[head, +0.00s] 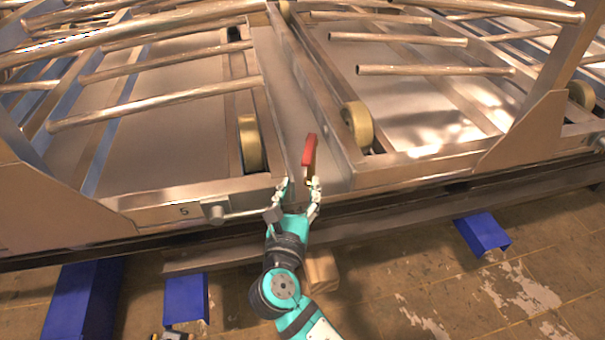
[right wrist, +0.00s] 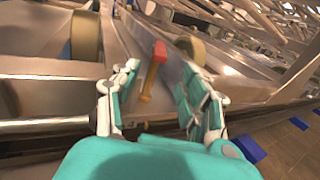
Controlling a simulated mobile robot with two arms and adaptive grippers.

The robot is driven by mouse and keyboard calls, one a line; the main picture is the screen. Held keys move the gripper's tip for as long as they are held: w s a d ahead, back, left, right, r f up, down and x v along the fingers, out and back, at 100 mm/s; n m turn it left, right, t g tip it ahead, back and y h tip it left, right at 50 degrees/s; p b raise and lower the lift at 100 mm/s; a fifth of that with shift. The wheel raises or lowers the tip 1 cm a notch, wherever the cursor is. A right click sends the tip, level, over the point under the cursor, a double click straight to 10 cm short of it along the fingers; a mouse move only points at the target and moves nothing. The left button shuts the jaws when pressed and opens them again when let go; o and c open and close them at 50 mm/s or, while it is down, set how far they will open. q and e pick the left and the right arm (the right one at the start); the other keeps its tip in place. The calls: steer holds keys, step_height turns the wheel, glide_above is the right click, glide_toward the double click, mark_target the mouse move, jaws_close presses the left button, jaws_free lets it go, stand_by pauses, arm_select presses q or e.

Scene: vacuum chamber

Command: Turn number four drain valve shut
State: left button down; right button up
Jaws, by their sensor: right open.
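A valve handle (head: 309,152), red with a yellow lower part, stands in the metal channel between two frame sections. Its long side points away from me. In the right wrist view the handle (right wrist: 158,58) lies ahead of and between the fingers. My right gripper (head: 301,190) is open just in front of the handle, fingers spread to either side with a gap to it. In the right wrist view the gripper (right wrist: 160,90) holds nothing. A small dark part at the bottom edge of the head view may be my left gripper (head: 174,336); its fingers cannot be made out.
Brass-coloured rollers (head: 250,143) (head: 357,124) flank the channel. Metal tubes extend above the panels. Blue blocks (head: 482,233) stand on the tiled floor.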

steer(key=shift+s, duration=0.4)
